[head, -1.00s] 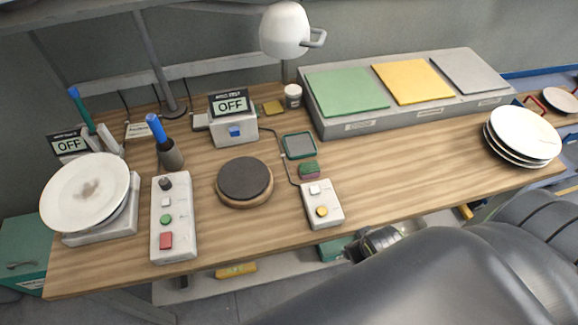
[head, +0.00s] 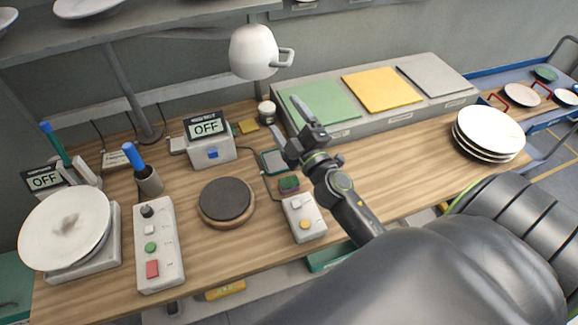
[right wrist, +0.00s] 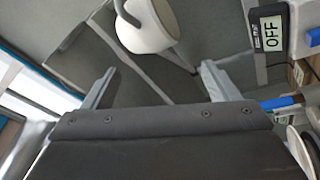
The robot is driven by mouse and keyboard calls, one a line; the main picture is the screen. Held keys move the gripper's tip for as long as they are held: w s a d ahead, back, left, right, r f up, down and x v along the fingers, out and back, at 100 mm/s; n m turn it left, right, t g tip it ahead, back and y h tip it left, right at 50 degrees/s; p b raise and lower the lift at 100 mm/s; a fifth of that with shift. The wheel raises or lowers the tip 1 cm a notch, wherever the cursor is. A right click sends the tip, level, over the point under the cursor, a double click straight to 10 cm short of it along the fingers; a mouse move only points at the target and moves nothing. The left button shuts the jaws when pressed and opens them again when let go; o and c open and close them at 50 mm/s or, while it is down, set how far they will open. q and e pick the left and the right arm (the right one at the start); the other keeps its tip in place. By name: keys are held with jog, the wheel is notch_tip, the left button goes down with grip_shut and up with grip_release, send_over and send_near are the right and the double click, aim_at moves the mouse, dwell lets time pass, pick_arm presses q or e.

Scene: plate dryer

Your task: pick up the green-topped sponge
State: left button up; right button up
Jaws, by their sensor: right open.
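The green-topped sponge (head: 289,183) lies on the wooden worktop (head: 380,170) in the head view. Its underside looks dark reddish. It sits just behind a small control box and in front of a teal-edged square pad (head: 273,161). My right gripper (head: 284,117) is raised above the worktop, beyond and above the sponge in the picture. Its fingers are spread, with nothing between them. In the right wrist view the open fingers (right wrist: 159,85) point toward the wall and the lamp, and the sponge does not show there. My left gripper is not in view.
A round dark disc (head: 226,198) is to the left. A white lamp (head: 253,52) hangs behind my right gripper. A raised grey panel (head: 330,124) with coloured squares stands behind. Stacked plates (head: 487,133) are at the right.

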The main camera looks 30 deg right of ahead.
jog(key=w+a+r+n+g+y, duration=0.2)
jog(key=w+a+n+y, duration=0.1)
jog(key=a+n+y, duration=0.8)
jog(key=n+g+h, duration=1)
jog(key=g, duration=0.9)
send_over(289, 182)
notch_tip(289, 182, down, 14)
notch_tip(289, 182, down, 12)
jog(key=b, duration=1.2)
jog(key=shift+w+d+f+b, duration=0.1)
jog(key=shift+w+f+b, duration=0.1)
jog(key=shift+b, duration=0.15)
jog(key=shift+s+f+b, duration=0.1)
jog(key=shift+f+b, duration=1)
jog(key=shift+f, duration=0.85)
